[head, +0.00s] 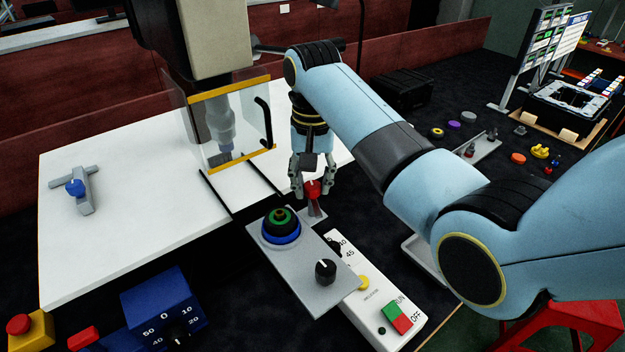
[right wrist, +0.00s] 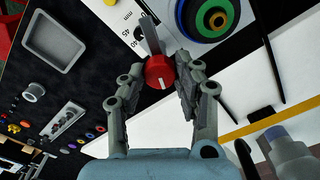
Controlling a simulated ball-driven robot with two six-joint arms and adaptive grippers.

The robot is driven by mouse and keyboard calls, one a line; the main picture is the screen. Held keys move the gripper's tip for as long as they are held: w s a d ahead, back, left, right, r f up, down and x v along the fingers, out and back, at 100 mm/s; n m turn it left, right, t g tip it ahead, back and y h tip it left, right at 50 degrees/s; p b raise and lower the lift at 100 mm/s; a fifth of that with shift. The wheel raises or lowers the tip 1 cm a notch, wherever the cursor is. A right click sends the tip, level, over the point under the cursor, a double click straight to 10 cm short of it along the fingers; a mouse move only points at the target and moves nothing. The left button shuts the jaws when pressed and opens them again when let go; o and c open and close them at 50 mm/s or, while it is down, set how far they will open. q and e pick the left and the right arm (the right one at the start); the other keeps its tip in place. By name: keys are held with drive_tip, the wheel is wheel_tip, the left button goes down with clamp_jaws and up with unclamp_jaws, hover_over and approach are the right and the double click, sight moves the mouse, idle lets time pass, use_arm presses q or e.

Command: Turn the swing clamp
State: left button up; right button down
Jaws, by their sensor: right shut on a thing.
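A swing clamp with a red knob (head: 313,187) and a grey arm (head: 316,212) stands at the right edge of the white table, behind the grey plate. My right gripper (head: 312,184) points down and is shut on the red knob. In the right wrist view the red knob (right wrist: 159,72) sits between the two fingertips, with a white line on its top and the grey arm (right wrist: 150,38) reaching away from it. A similar grey clamp with a blue knob (head: 76,187) is at the left of the white table. My left gripper is not in view.
A clear guard with yellow edges (head: 232,163) stands left of my right gripper. The white table (head: 125,245) is mostly bare.

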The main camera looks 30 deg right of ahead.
sight(312, 185)
drive_tip(key=m, duration=0.6)
drive_tip(key=shift+m, duration=0.3)
drive_tip(key=m, duration=0.6)
drive_tip(key=shift+m, duration=0.3)
drive_tip(key=c, duration=0.9)
unclamp_jaws()
drive_tip(key=shift+c, duration=0.2)
wheel_tip(312, 185, up, 8)
drive_tip(key=shift+f, duration=0.2)
